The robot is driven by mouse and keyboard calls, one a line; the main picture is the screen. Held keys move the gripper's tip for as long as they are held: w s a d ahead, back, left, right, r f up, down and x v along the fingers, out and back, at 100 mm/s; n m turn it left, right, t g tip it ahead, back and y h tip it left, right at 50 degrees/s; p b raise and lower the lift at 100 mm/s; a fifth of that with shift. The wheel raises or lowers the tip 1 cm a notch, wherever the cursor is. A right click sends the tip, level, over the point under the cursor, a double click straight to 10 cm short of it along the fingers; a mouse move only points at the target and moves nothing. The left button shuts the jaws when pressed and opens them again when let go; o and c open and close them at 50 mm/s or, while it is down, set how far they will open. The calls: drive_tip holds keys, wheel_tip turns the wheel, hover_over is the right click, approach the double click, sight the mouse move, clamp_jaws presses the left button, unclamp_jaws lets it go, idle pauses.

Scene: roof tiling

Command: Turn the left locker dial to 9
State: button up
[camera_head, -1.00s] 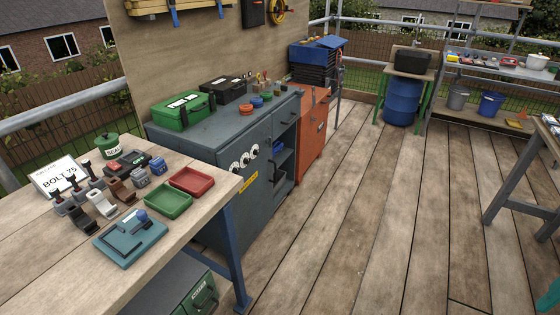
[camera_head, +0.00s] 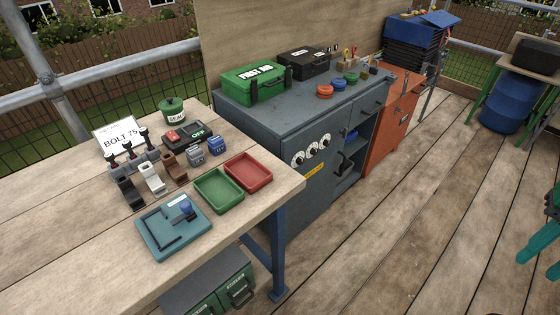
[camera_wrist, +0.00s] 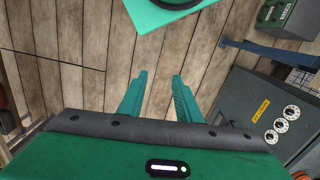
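Three white round dials sit in a row on the front of the grey locker (camera_head: 286,190), above a yellow label. The left dial (camera_head: 298,158) is nearest the workbench, beside the middle dial (camera_head: 312,149) and the right dial (camera_head: 324,140). The left dial also shows in the wrist view (camera_wrist: 292,112) as the uppermost of the three. Its numbers and setting are too small to read. My gripper (camera_wrist: 159,76) is open and empty, with a gap between its green fingers. It is over the deck, well apart from the dials. Part of my teal arm shows at the head view's right edge.
A green first aid box (camera_head: 252,84) and a black case (camera_head: 303,64) stand on the locker top. An orange cabinet (camera_head: 390,125) adjoins it. The deck (camera_head: 410,230) in front is clear.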

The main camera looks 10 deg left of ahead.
drive_tip(key=shift+w+a, duration=0.2)
drive_tip(key=shift+w, duration=0.45)
drive_tip(key=shift+o, duration=0.9)
drive_tip(key=shift+d, duration=0.1)
drive_tip(key=shift+o, duration=0.6)
drive_tip(key=shift+s+r, duration=0.15)
drive_tip(key=shift+s, duration=0.3)
drive_tip(key=m+t+y, duration=1.2)
drive_tip(key=m+y, duration=0.2)
drive_tip(key=m, duration=0.4)
approach(302, 162)
drive_tip(key=x, duration=0.7)
drive_tip(key=shift+w+a, duration=0.2)
drive_tip(key=shift+a, duration=0.05)
